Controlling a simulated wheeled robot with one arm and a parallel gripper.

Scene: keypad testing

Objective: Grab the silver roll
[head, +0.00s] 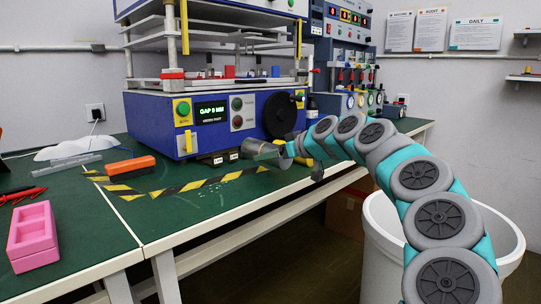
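The silver roll (250,146) is a small grey metallic cylinder. It is at the front of the blue machine, near the green bench's front right edge. My arm, teal and grey, reaches in from the lower right. My gripper (281,152) is at the roll's right side, very close to it or touching it. The fingers are small and partly merge with the roll in this view. I cannot tell whether they are open or shut, or whether they hold the roll.
The blue machine (222,126) stands behind the roll, with a black wheel (280,115) close above. Small dark blocks (217,158) sit to the left. Yellow-black tape (195,185) marks the green bench (190,215). A white bin (380,245) stands below my arm.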

